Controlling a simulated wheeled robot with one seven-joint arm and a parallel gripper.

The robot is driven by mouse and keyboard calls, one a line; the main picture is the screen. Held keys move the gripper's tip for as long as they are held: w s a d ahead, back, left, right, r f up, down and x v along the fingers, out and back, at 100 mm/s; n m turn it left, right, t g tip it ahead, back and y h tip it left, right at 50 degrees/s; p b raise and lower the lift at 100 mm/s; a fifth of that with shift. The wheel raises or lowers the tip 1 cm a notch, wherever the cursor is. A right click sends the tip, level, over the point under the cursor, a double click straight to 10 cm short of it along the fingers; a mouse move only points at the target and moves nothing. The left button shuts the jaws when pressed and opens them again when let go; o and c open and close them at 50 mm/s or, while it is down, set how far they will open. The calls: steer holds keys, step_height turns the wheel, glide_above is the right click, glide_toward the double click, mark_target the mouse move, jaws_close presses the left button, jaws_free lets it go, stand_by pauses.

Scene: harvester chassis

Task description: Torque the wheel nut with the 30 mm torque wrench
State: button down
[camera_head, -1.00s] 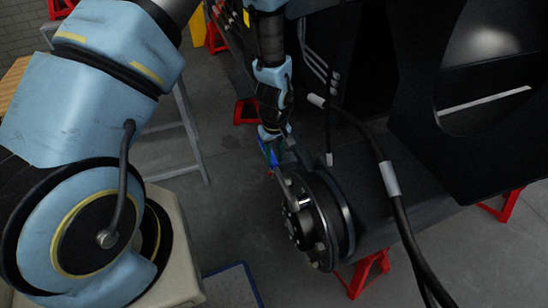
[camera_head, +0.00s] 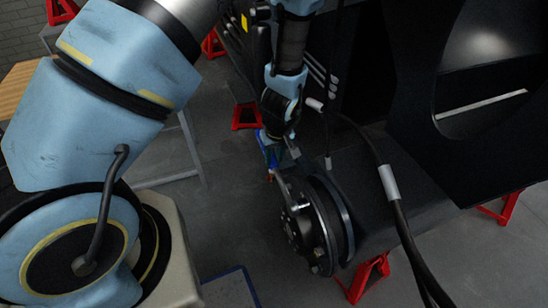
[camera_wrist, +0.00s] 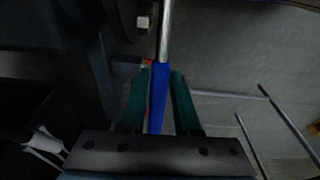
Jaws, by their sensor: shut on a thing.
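My gripper (camera_head: 268,150) is at the upper left of the wheel hub (camera_head: 312,222). In the wrist view my gripper's two green fingers (camera_wrist: 160,95) are shut on the blue handle of the torque wrench (camera_wrist: 157,92). The wrench's bare metal shaft runs away from the fingers toward the top of the wrist view. In the head view the wrench (camera_head: 275,174) reaches down from the gripper toward the hub face. The wrench's head and the wheel nut it may meet are too small and dark to make out.
Black hoses (camera_head: 392,195) hang to the right of the hub. Red stands (camera_head: 365,277) hold the dark chassis (camera_head: 405,205). A grey metal frame (camera_head: 190,145) stands on the floor at left. The floor between it and the hub is clear.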

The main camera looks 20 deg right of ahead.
mark_target(273, 162)
steer(key=shift+r, duration=0.1)
steer(key=shift+s+r+t, duration=0.7)
steer(key=shift+r, duration=0.05)
steer(key=shift+s+r+t, duration=0.15)
steer(key=shift+r+t, duration=0.25)
steer(key=shift+r, duration=0.05)
steer(key=shift+f, duration=0.1)
steer(key=shift+w+f+g+b, duration=0.45)
steer(key=shift+w+f+g, duration=0.1)
steer(key=shift+f+g, duration=0.35)
steer(key=shift+w+f+g+b, duration=0.5)
steer(key=shift+f+g, duration=0.2)
steer(key=shift+f, duration=0.25)
steer(key=shift+w+f+g+b, duration=0.25)
steer(key=shift+f+g, duration=0.25)
steer(key=shift+f, duration=0.15)
steer(key=shift+w+f+g+b, duration=0.1)
steer(key=shift+w+f+g, duration=0.15)
steer(key=shift+f+g, duration=0.35)
steer(key=shift+w+f+g+b, duration=0.2)
steer(key=shift+f+g+b, duration=0.8)
steer(key=shift+f, duration=0.8)
steer(key=shift+d+f+g, duration=0.1)
steer(key=shift+f+g, duration=0.15)
steer(key=shift+g, duration=0.15)
steer(key=shift+r, duration=0.1)
